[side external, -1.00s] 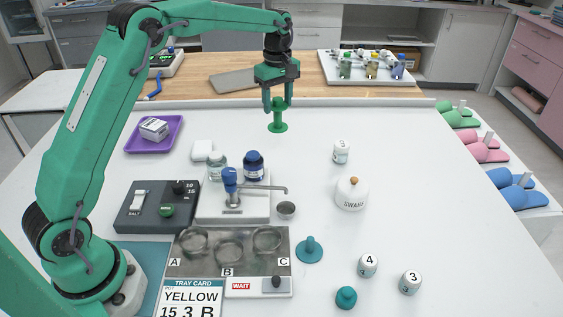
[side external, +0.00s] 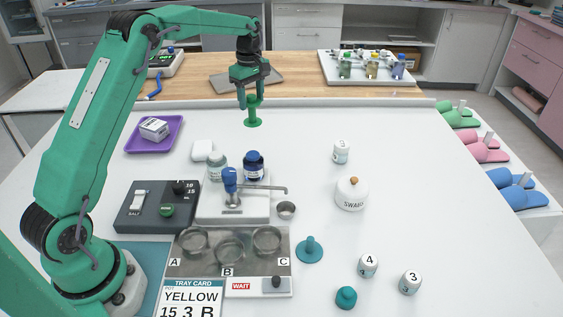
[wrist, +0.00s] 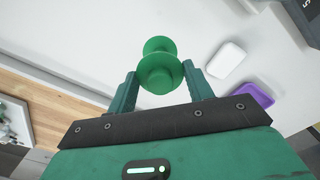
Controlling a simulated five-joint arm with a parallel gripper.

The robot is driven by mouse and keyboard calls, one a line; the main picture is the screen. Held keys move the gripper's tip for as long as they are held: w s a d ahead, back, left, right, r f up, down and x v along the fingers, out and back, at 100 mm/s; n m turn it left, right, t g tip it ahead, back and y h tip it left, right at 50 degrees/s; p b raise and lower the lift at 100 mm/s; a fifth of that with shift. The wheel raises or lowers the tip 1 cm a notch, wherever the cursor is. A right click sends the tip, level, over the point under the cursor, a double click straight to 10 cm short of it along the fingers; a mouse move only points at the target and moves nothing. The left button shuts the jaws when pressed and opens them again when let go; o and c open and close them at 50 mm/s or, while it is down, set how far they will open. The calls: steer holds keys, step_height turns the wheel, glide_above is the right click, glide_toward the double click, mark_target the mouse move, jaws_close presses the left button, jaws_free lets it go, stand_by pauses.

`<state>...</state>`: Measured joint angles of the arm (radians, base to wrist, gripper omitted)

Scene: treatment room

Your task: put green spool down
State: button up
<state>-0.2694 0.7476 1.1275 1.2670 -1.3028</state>
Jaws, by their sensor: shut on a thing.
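The green spool (side external: 252,112) is upright between the fingers of my gripper (side external: 250,102), near the back edge of the white table. My gripper points down and is shut on the spool's upper part. In the wrist view the spool (wrist: 160,68) sits between the two fingertips of my gripper (wrist: 160,80), its round flanges facing the camera. I cannot tell for sure whether its lower flange touches the table or hangs just above it.
A purple tray (side external: 174,146) with a small box lies to the left. The table between is clear.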

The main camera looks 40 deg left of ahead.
steer(key=w+a+f, duration=0.1)
steer(key=a+f, duration=0.3)
steer(key=a, duration=0.2)
steer(key=shift+a, duration=0.35)
steer(key=shift+w+f, duration=0.1)
steer(key=shift+f, duration=1.95)
steer(key=shift+f, duration=0.1)
steer(key=o, duration=1)
steer(key=shift+c, duration=0.2)
step_height(320, 180, up, 12)
